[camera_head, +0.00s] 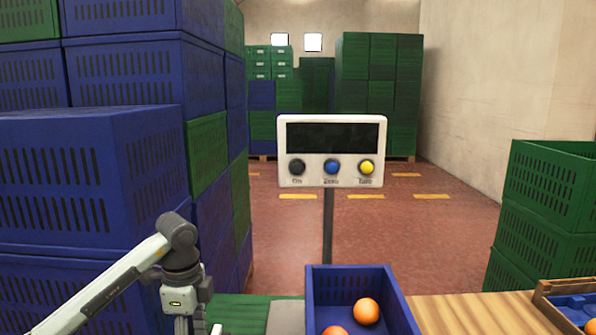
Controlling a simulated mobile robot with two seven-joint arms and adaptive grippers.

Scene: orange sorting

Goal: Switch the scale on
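The scale's white head (331,151) stands upright on a dark post (328,225) in the middle of the head view. Its display (332,136) is dark and blank. Below the display are a black button (297,167) labelled On, a blue button (332,167) and a yellow button (366,167). My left gripper (190,326) is at the bottom edge, left of and well below the scale head, touching none of the buttons. Its fingertips are cut off, so I cannot tell whether it is open. My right gripper is not in view.
A blue crate (318,297) with oranges (366,311) stands below the scale head, beside a grey plate (286,318). Blue crates (150,150) are stacked high at left, close to my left arm. Green crates (548,240) stand at right. Space around the scale head looks clear.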

